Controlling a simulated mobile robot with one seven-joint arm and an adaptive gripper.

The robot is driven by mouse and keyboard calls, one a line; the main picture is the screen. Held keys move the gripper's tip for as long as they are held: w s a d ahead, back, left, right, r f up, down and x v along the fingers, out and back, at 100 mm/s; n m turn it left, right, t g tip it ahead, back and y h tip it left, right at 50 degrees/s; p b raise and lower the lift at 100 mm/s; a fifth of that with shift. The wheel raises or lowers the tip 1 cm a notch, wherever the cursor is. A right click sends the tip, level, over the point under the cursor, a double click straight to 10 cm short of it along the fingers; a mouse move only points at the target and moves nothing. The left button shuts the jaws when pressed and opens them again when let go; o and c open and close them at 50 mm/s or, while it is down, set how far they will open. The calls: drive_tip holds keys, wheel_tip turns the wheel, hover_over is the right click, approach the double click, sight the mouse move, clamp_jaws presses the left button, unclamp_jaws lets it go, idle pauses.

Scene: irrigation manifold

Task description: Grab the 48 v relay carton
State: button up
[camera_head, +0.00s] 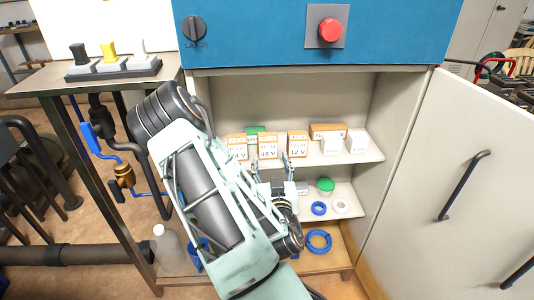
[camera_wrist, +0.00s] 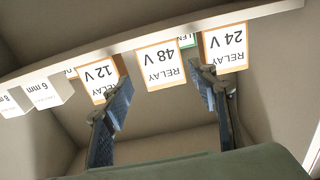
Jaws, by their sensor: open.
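The 48 V relay carton (camera_head: 267,146), white with orange edges, stands on the upper cabinet shelf between two like cartons. In the wrist view, which is upside down, the carton (camera_wrist: 161,69) shows its label between my two fingers. My gripper (camera_head: 271,164) is open and empty, just in front of and slightly below the carton. In the wrist view my gripper's (camera_wrist: 158,95) fingers are spread wide, one towards the 12 V carton and one overlapping the edge of the 24 V carton. Whether they touch these cartons I cannot tell.
The 24 V carton (camera_head: 237,147) stands left and the 12 V carton (camera_head: 298,145) right of it. White boxes (camera_head: 357,141) stand further right and a green box (camera_head: 255,130) behind. The lower shelf holds a green-lidded jar (camera_head: 326,185) and rings. The cabinet door (camera_head: 450,180) is open.

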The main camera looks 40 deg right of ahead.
sight(268, 149)
drive_tip(key=shift+b+x, duration=1.05)
drive_tip(key=shift+x, duration=0.4)
drive_tip(key=shift+r+x, duration=0.15)
drive_tip(key=shift+x, duration=1.2)
drive_tip(key=shift+r+x, duration=0.1)
drive_tip(key=shift+x, duration=1.25)
drive_tip(key=shift+a, duration=0.1)
drive_tip(key=c, duration=1)
